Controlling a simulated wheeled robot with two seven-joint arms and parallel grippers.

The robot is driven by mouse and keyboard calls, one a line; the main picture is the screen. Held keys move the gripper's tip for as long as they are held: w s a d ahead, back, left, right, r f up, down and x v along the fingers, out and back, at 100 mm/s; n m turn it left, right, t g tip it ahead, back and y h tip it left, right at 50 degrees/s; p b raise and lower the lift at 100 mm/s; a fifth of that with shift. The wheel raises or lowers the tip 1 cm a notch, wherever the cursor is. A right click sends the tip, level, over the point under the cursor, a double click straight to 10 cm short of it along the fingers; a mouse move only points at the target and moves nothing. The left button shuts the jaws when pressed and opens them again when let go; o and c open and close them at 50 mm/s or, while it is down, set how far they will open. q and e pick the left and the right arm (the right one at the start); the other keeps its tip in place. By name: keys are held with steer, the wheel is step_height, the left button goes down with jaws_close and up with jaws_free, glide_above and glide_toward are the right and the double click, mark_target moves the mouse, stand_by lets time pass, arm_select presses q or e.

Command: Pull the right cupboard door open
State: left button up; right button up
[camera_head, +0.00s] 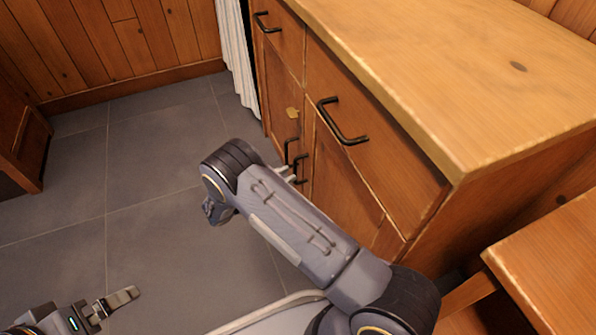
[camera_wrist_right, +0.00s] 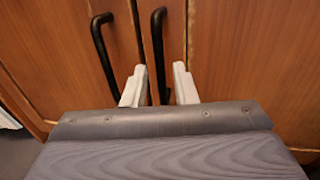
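The right cupboard door (camera_head: 340,175) is brown wood and looks shut, below a drawer. Its black bar handle (camera_wrist_right: 157,45) is upright in the right wrist view; it also shows in the head view (camera_head: 299,163), partly hidden by my arm. My right gripper (camera_wrist_right: 159,86) is open, with one pale fingertip on each side of this handle's lower part. I cannot tell whether either finger touches it. My right gripper's fingers also show small in the head view (camera_head: 285,172). My left gripper (camera_head: 119,300) is at the lower left, over the floor, away from the cupboard.
The left door's handle (camera_wrist_right: 102,50) stands close left of the right gripper's fingers. Drawer handles (camera_head: 342,122) stick out above the doors. A wooden table (camera_head: 550,260) is at the right. Grey tiled floor (camera_head: 150,190) left of the cupboard is clear.

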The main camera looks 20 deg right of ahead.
mark_target(295, 171)
steer(key=shift+w+d+b, duration=0.15)
steer(key=shift+d+b, duration=0.05)
steer(key=shift+d, duration=0.85)
steer(key=shift+w+d+b, duration=0.15)
steer(key=shift+d+b, duration=0.05)
steer(key=shift+d, duration=0.8)
jaws_close()
